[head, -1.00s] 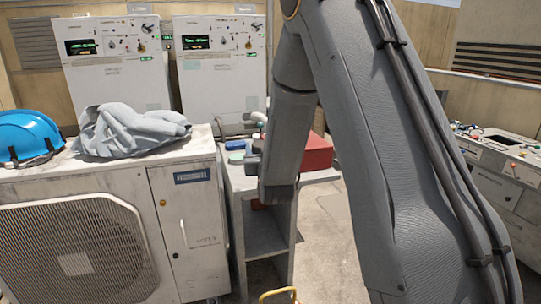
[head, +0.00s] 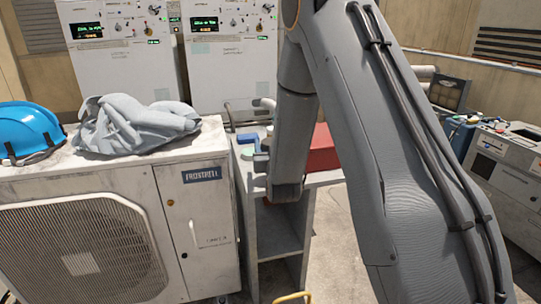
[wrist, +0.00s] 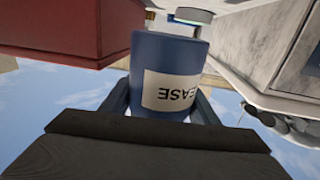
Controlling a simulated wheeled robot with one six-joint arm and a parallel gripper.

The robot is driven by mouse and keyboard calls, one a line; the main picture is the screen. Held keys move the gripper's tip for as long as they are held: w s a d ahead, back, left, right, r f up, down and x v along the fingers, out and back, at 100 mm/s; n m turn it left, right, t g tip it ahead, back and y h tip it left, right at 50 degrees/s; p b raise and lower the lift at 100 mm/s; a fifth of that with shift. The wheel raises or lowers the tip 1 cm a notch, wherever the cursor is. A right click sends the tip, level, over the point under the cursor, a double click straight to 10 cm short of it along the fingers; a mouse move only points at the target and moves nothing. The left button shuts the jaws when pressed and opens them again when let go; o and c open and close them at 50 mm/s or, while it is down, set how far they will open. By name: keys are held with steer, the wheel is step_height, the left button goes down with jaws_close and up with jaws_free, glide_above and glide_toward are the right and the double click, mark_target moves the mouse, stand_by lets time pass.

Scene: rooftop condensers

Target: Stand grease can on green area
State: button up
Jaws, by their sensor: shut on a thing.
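The grease can (wrist: 168,55) is a blue cylinder with a white label reading "EASE", upside down in the wrist view. My gripper (wrist: 163,100) is shut on it, with one dark finger on each side.
A red box (head: 322,150) stands on the stand, right of my forearm. The white condenser (head: 205,225) with a grey cloth (head: 135,122) and blue helmet (head: 25,130) is close on the left. Two control cabinets (head: 225,75) stand behind. A console (head: 505,165) is at right.

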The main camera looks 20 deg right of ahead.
steer(key=shift+f+p, duration=0.4)
steer(key=shift+f, duration=1.8)
steer(key=shift+f, duration=0.1)
steer(key=shift+f, duration=0.15)
steer(key=o, duration=1.4)
